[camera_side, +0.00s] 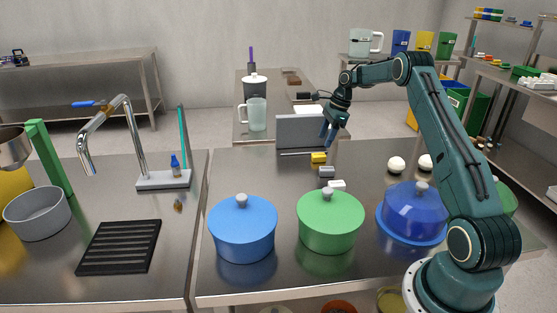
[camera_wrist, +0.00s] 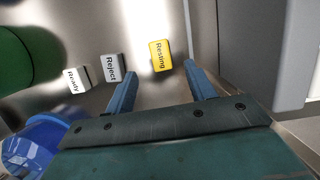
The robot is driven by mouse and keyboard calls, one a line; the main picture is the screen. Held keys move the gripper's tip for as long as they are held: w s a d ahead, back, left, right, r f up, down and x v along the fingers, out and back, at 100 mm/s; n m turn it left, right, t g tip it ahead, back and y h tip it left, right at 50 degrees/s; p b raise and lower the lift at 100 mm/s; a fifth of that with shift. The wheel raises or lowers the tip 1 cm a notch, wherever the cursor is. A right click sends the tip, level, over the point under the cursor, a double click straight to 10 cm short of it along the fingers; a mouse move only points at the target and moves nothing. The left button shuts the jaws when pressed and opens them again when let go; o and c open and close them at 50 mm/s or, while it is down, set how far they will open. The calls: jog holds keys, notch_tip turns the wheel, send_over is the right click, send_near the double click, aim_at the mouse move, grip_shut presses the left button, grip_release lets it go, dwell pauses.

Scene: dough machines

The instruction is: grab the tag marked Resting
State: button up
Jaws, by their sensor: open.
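The yellow tag marked Resting (camera_wrist: 160,55) lies on the steel counter, ahead of and between my fingertips in the wrist view. In the side view the yellow tag (camera_side: 319,158) sits near the counter's back, in front of a grey panel. My gripper (camera_wrist: 163,80) is open and empty, its two blue fingers apart. In the side view my gripper (camera_side: 328,138) is above the counter, just up and right of the yellow tag. A grey tag marked Reject (camera_wrist: 112,69) and a white tag marked Ready (camera_wrist: 77,80) lie to its left in the wrist view.
A grey upright panel (camera_side: 298,131) stands close behind the yellow tag. Two white balls (camera_side: 397,165) lie at right. The counter between has free room.

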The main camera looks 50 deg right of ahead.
aim_at(319, 155)
jog(key=shift+x, duration=3.2)
jog(key=c, duration=1)
jog(key=shift+c, duration=0.2)
jog(key=shift+s+a+r, duration=0.1)
jog(key=shift+s+r, duration=0.05)
jog(key=shift+r, duration=0.2)
notch_tip(319, 155, up, 6)
jog(key=shift+f, duration=0.1)
jog(key=shift+s+a+r, duration=0.1)
jog(key=shift+r, duration=0.2)
jog(key=s+a, duration=1.3)
jog(key=shift+s+a, duration=0.35)
